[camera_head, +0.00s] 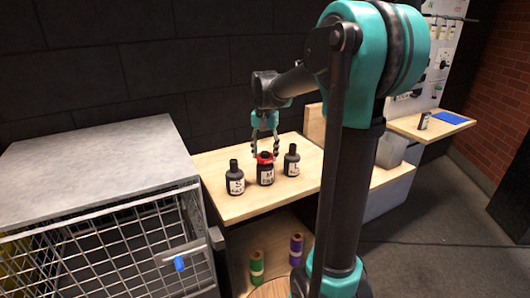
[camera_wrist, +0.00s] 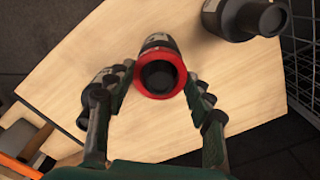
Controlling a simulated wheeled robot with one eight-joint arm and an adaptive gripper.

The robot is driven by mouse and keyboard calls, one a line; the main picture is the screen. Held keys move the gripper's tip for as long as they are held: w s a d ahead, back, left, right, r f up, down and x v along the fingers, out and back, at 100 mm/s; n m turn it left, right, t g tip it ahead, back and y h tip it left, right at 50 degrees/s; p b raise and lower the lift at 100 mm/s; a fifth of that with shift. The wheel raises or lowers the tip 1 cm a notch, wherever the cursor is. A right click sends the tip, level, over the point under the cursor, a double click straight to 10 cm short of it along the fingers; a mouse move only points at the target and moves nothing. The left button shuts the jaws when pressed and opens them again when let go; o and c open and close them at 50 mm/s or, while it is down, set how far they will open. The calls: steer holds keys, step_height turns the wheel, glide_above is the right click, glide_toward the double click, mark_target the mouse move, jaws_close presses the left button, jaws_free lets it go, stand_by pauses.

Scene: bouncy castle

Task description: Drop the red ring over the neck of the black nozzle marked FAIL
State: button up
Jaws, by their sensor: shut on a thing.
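Three black nozzles with white labels stand upright on a wooden table. The middle nozzle (camera_head: 265,176) has a label that seems to read M with a word below, too small to be sure. My gripper (camera_head: 264,152) is above it, fingers down, shut on the red ring (camera_head: 265,157). In the wrist view the red ring (camera_wrist: 160,95) sits between the fingertips (camera_wrist: 158,78), with the black nozzle top (camera_wrist: 158,74) showing through its hole. The ring is at neck height; how far down it sits I cannot tell. The left nozzle (camera_head: 235,181) and right nozzle (camera_head: 291,162) flank it.
The wooden table (camera_head: 242,206) has bare room in front of the nozzles. A grey-topped wire cage (camera_head: 90,160) stands at left. Green (camera_head: 257,266) and purple (camera_head: 296,250) rolls stand below. A side shelf (camera_head: 430,126) is at right.

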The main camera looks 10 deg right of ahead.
stand_by(0.3)
steer(key=o, duration=1)
steer(key=shift+r, duration=0.1)
step_height(320, 180, up, 12)
steer(key=shift+f, duration=0.1)
